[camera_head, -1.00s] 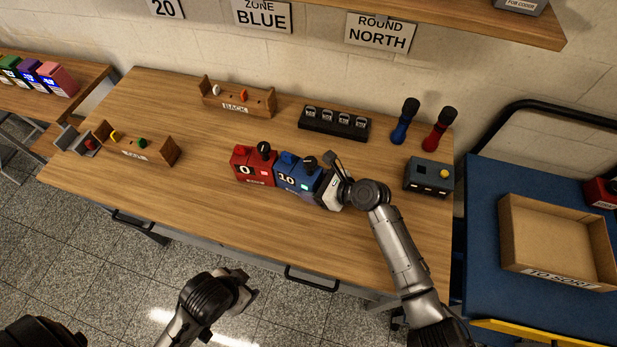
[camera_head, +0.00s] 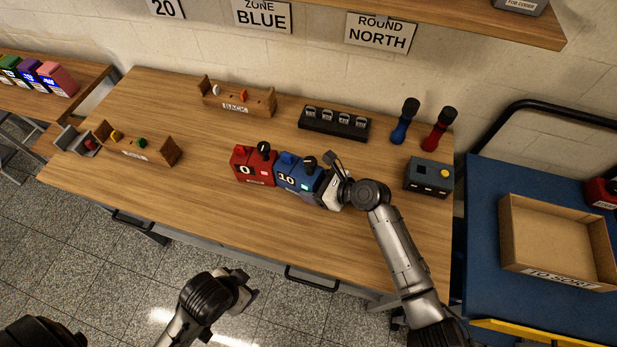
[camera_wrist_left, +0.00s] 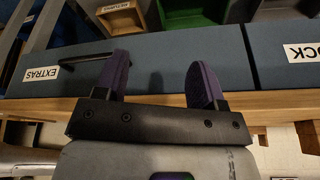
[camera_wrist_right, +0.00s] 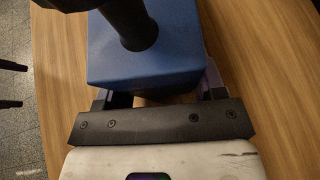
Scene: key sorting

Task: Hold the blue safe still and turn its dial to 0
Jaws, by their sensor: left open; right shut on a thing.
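The blue safe (camera_head: 291,178) stands on the table beside the red safe (camera_head: 247,168), and its front reads 10. A black dial knob (camera_head: 309,162) sticks up at its right end; the red safe reads 0. My right gripper (camera_head: 322,187) is shut on the blue safe from its right side. In the right wrist view the blue safe (camera_wrist_right: 160,60) sits between the fingers, with the black knob (camera_wrist_right: 135,25) on top. My left gripper (camera_head: 250,284) is open and empty in front of the table edge; its two purple fingers (camera_wrist_left: 160,85) are apart in the left wrist view.
Blue (camera_head: 405,120) and red (camera_head: 439,129) knobbed posts stand near the wall. Drawers (camera_wrist_left: 180,60) front the table. The front-left tabletop is clear.

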